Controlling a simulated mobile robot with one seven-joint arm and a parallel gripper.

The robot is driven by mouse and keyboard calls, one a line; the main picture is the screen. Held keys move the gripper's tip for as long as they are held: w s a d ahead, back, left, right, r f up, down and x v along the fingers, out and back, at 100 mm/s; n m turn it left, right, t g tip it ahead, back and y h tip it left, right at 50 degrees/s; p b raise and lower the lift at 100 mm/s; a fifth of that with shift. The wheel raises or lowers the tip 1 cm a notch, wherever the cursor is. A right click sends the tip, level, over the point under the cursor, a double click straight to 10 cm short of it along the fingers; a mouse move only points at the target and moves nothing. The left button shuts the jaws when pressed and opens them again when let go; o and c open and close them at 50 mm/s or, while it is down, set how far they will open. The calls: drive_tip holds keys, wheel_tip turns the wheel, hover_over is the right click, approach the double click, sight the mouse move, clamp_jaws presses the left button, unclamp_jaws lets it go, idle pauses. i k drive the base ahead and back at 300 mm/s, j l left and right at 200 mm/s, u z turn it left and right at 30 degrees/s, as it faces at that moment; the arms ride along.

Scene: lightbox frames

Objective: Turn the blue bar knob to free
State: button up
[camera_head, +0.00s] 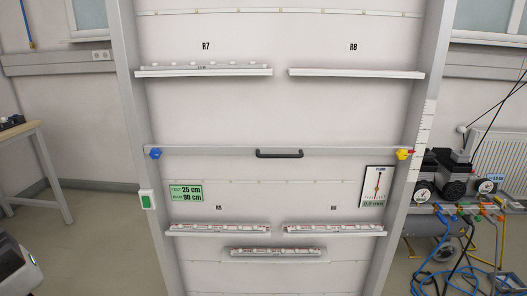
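The blue bar knob (155,153) sits at the left end of a pale horizontal bar (210,151) that crosses the tall white panel. It is small in the picture, and I cannot read its setting. A black handle (279,154) is on the bar's middle. My gripper is not in view, and nothing is seen touching the blue knob.
Shelves R7 (204,72) and R8 (356,74) are above the bar; several loaded ledges (219,230) are below. A green-and-white box (146,199) is on the left post. A bench (35,150) stands left. Compressor equipment with blue hoses (440,279) stands right.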

sight(155, 153)
drive_tip(key=i+j, duration=0.65)
drive_tip(key=j+u, duration=0.05)
drive_tip(key=j, duration=0.1)
